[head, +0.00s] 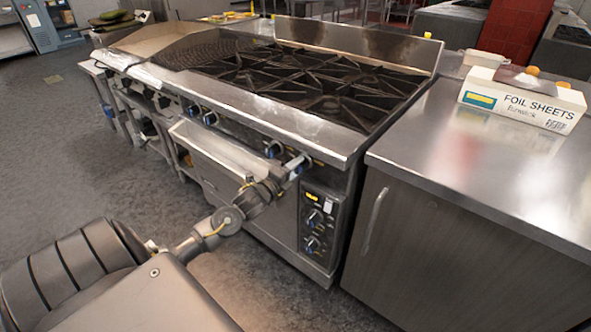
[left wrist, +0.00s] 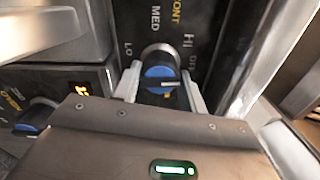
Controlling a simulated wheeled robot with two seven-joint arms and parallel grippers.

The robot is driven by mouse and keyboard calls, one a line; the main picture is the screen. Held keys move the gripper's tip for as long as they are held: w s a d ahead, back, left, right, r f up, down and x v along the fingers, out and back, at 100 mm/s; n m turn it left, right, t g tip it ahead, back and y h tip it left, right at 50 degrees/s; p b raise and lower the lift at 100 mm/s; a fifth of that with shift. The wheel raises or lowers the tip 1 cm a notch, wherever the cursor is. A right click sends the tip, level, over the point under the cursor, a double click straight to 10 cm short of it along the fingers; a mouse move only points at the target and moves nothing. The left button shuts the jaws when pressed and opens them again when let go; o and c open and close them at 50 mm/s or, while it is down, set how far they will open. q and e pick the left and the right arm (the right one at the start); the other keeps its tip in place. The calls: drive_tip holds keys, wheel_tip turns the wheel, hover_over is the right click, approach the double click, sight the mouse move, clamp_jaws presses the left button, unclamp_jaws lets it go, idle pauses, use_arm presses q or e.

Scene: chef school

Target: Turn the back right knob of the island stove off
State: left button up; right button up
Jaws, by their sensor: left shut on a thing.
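The island stove (head: 300,75) has black grates and a row of blue knobs along its front panel. My left gripper (head: 296,168) reaches that panel near its right end. In the left wrist view, my left gripper (left wrist: 160,84) has its two fingers on either side of a blue knob (left wrist: 158,75) and is shut on it. LO, MED, HI and OFF are printed around this knob, with a partly cut-off word ending in "ONT". A pale pointer line on it runs roughly sideways. Another blue knob (head: 273,149) is just left of the gripper. My right gripper is not visible.
A steel counter (head: 440,150) with a foil sheets box (head: 525,98) stands to the right. A lower oven panel (head: 320,220) with a lit display and two knobs is below the gripper. Open floor (head: 60,150) lies to the left.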

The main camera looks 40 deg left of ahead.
use_arm(q)
drive_tip(key=shift+m, duration=0.6)
drive_tip(key=o, duration=1)
drive_tip(key=shift+c, duration=0.2)
drive_tip(key=shift+s, duration=0.1)
drive_tip(key=s, duration=1)
drive_tip(key=shift+s, duration=0.3)
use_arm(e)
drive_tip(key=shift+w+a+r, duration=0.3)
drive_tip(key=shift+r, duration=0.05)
use_arm(q)
drive_tip(key=shift+d, duration=0.1)
